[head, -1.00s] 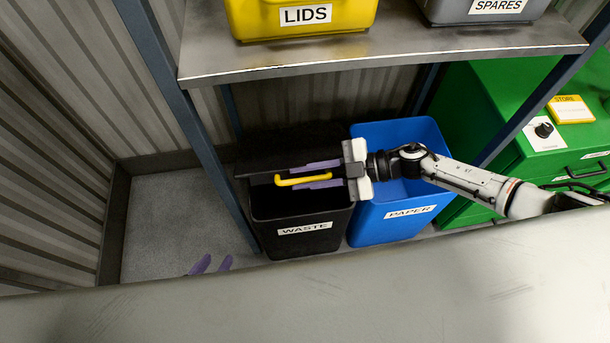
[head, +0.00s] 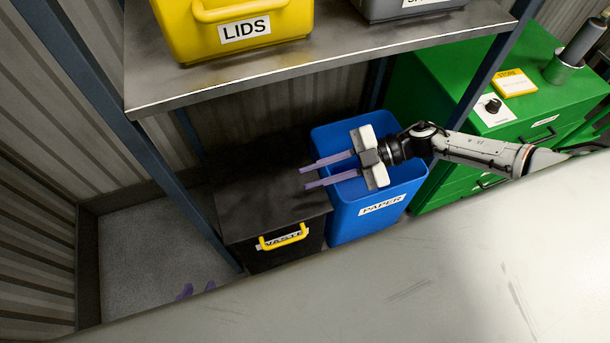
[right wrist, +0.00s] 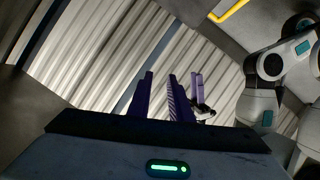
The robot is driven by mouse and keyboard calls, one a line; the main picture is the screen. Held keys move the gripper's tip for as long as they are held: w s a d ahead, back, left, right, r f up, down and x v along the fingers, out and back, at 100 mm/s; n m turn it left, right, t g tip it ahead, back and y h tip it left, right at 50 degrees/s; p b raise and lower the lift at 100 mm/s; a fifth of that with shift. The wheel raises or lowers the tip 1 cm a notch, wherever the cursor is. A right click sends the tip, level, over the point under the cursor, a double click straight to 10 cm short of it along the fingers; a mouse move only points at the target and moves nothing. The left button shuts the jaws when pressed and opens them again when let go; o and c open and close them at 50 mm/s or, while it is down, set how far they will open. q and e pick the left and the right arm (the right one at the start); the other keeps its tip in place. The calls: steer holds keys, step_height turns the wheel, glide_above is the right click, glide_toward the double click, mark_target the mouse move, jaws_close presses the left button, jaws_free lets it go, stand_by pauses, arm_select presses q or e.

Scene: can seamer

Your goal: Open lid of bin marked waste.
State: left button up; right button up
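The black waste bin (head: 286,256) stands on the floor under the shelf. Its black lid (head: 265,205) lies down over the bin's top, and the yellow handle (head: 283,238) at the lid's front edge partly covers the WASTE label. My right gripper (head: 305,177) is open and empty. Its purple fingers point left over the blue bin, with the tips near the lid's right back edge and away from the handle. Only the purple fingertips of my left gripper (head: 197,289) show, apart, beyond the counter edge; the rest is hidden. The right wrist view shows purple fingers (right wrist: 163,97).
The blue paper bin (head: 365,215) stands open to the right of the waste bin. A metal shelf (head: 320,58) with a yellow LIDS bin (head: 235,28) hangs above. Green drawers (head: 455,120) stand at right. A grey counter (head: 350,290) fills the front.

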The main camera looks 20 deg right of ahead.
steer(key=shift+a, duration=0.15)
stand_by(0.3)
steer(key=a+r+m+t+h, duration=0.1)
steer(key=a+m+t, duration=0.8)
steer(key=a, duration=0.1)
steer(key=s+d+f+m+h, duration=0.4)
steer(key=d+f+m+h, duration=0.1)
steer(key=d+m+h, duration=0.1)
steer(key=shift+s+f+m+h, duration=0.4)
steer(key=shift+m+h, duration=0.4)
steer(key=shift+m, duration=0.1)
steer(key=s+d+f+m+g+h, duration=0.1)
steer(key=s, duration=0.2)
steer(key=s+d+f+m+g, duration=0.1)
steer(key=s+d+f, duration=0.1)
steer(key=s, duration=0.1)
steer(key=s+d+f+m+h, duration=0.1)
steer(key=s+d+f, duration=0.1)
steer(key=s, duration=0.1)
steer(key=shift+g+h, duration=0.3)
steer(key=shift+g, duration=0.1)
jaws_close()
steer(key=shift+w, duration=0.1)
